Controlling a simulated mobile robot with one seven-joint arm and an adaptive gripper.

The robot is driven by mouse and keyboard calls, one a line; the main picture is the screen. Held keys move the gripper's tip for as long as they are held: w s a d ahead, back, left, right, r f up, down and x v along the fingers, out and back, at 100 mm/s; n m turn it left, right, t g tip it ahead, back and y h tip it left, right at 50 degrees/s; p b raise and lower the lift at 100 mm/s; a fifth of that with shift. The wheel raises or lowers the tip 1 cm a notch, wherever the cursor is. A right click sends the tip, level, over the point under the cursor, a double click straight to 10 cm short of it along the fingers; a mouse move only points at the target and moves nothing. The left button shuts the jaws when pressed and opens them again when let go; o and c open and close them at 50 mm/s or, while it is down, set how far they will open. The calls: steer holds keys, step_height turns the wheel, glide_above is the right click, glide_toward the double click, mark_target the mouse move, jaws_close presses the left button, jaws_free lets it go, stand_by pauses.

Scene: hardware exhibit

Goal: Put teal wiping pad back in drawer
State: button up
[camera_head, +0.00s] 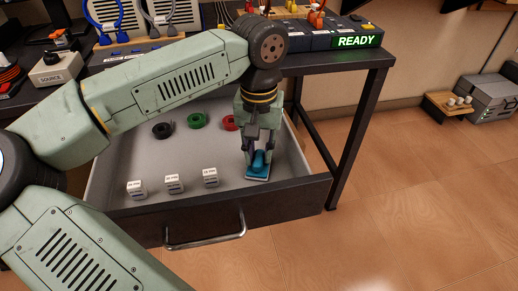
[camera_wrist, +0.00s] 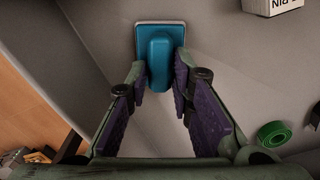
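The teal wiping pad (camera_head: 258,166) is inside the open drawer (camera_head: 220,224), near its front right corner. It has a flat base and a raised handle, and it appears to rest on the drawer floor. My gripper (camera_head: 258,157) points down over it. The fingers partly hide the pad in the head view.
Several other things lie in the drawer: black, green (camera_head: 197,120) and red (camera_head: 230,123) rolls behind, and small white boxes (camera_head: 173,182) along the front left. The table (camera_head: 340,59) overhangs the drawer's back. Open floor lies to the right.

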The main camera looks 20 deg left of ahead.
mark_target(258, 154)
steer(key=o, duration=0.3)
steer(key=shift+o, duration=0.2)
steer(key=shift+r, duration=0.1)
step_height(258, 154, up, 12)
steer(key=p, duration=0.1)
steer(key=shift+a+r, duration=0.1)
steer(key=shift+a, duration=0.05)
stand_by(0.4)
